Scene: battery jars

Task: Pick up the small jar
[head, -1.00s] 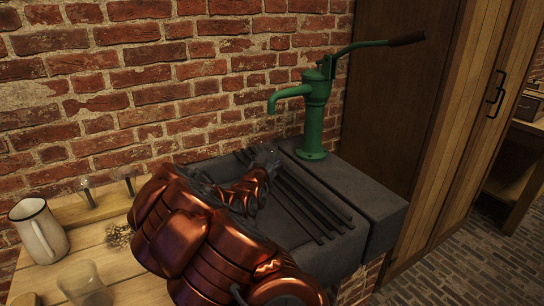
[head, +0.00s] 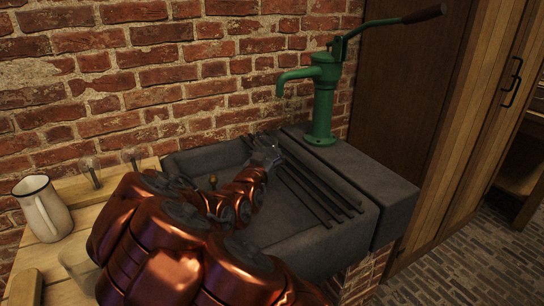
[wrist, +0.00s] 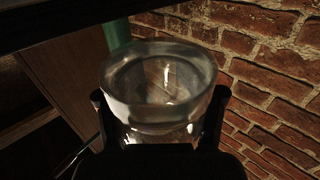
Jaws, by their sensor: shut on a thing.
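My gripper (wrist: 160,125) is shut on a clear glass jar (wrist: 160,88), which sits between its two dark fingers in the wrist view. The jar's round rim faces the camera, and its lower part is hidden by the gripper. In the head view my gripper (head: 266,156) is over the dark stone sink, near its back and the thin dark bars. The jar is too small and blurred there to make out clearly.
The stone sink (head: 335,240) has several dark bars (head: 310,190) across it. A green hand pump (head: 322,100) stands behind it at right. A white mug (head: 42,208), two bulbs (head: 92,172) and a partly hidden glass (head: 78,262) are on the wooden counter at left. A brick wall rises behind.

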